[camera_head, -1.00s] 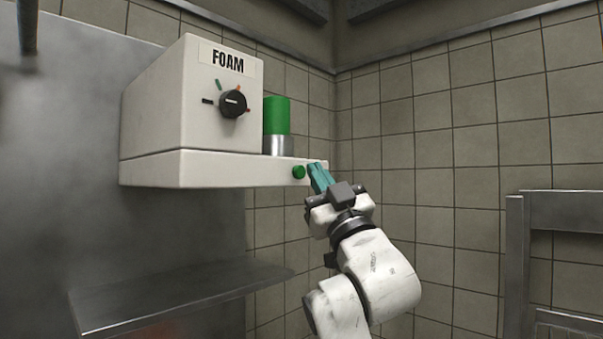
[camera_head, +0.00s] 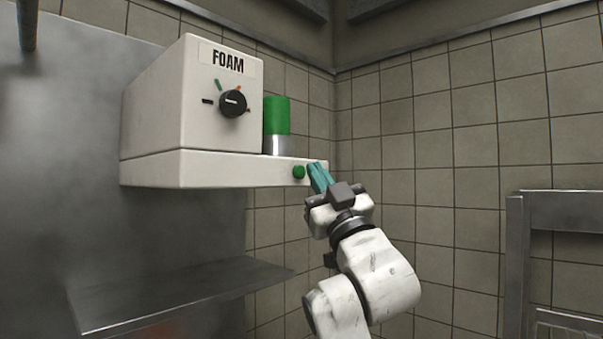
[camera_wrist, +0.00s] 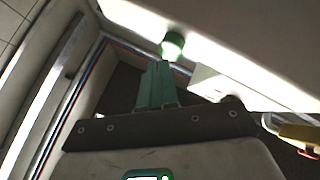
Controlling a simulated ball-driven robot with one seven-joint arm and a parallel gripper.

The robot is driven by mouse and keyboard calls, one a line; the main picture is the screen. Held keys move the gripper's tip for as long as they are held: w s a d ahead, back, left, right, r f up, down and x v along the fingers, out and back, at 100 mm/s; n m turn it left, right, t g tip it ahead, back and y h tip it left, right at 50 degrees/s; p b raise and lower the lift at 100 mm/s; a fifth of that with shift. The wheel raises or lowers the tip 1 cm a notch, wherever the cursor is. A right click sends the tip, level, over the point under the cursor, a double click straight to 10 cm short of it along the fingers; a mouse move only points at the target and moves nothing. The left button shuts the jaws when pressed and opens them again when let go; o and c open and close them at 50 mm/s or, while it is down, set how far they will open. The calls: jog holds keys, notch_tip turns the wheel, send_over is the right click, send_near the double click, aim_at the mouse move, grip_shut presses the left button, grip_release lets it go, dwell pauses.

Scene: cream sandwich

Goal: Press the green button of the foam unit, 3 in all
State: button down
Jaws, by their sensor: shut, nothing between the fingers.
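The foam unit (camera_head: 160,110) is a cream box labelled FOAM on the wall, with a ledge along its lower front. The green button (camera_head: 298,172) is a small round knob at the right of the ledge's front face. My gripper (camera_head: 313,166) has teal fingers, shut and empty, with the tips just right of the button in the head view. In the wrist view the button (camera_wrist: 172,46) stands out from the pale ledge, and the fingertips of my gripper (camera_wrist: 160,64) are right at it. I cannot tell whether they touch.
A black dial (camera_head: 232,103) with coloured marks is on the unit's front. A green-and-silver cylinder (camera_head: 277,125) stands on the ledge. A metal shelf (camera_head: 180,295) lies below, and a metal frame (camera_head: 515,265) stands at the right. The tiled wall behind my arm is bare.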

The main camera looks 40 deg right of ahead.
jog(key=shift+w, duration=0.15)
jog(key=shift+w, duration=0.25)
jog(key=shift+w, duration=0.45)
dwell(0.6)
dwell(0.4)
jog(key=shift+s, duration=0.85)
jog(key=s+p, duration=0.1)
jog(key=s, duration=0.4)
dwell(2.5)
